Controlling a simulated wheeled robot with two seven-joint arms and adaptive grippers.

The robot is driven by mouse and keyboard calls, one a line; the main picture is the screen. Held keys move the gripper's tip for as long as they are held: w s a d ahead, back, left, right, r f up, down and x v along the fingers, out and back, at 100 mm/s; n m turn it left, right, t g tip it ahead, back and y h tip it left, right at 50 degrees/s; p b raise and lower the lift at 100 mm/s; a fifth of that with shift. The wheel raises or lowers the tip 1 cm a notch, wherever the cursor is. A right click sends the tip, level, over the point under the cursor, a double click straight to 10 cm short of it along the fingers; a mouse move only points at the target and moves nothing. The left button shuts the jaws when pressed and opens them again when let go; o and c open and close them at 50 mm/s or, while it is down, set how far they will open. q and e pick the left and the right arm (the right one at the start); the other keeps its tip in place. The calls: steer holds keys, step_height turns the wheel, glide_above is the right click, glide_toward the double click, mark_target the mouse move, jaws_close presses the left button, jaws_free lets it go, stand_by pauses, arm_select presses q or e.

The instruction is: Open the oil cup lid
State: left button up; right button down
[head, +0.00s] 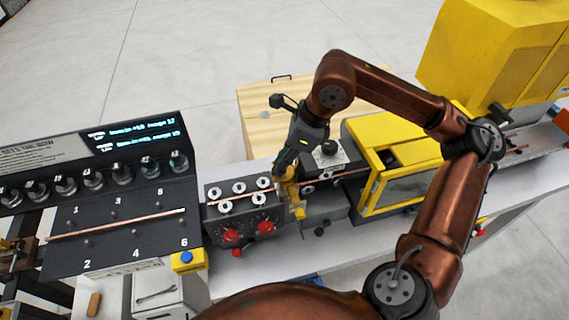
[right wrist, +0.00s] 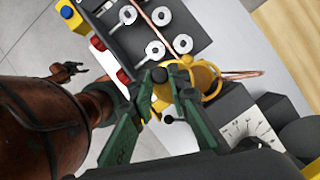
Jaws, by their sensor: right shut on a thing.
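The yellow oil cup (head: 298,207) stands over the copper tube line, just right of the grey roller block in the head view. In the right wrist view the yellow cup (right wrist: 204,78) shows behind and between my fingertips. My right gripper (head: 284,168) reaches down onto the top of the cup.
The grey roller block (head: 240,225) with white rollers and red knobs stands left of the cup. A yellow machine housing (head: 405,185) stands to the right. The control panel (head: 120,215) is at left. A copper tube (head: 115,223) lies across it. A wooden box (head: 262,112) stands behind.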

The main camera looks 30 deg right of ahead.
steer(key=shift+a+m+h, duration=0.3)
steer(key=shift+a+m, duration=0.05)
steer(key=shift+m, duration=0.65)
steer(key=shift+w+t, duration=0.1)
steer(key=shift+t, duration=0.2)
steer(key=c, duration=1.8)
jaws_free()
steer(key=v, duration=1.2)
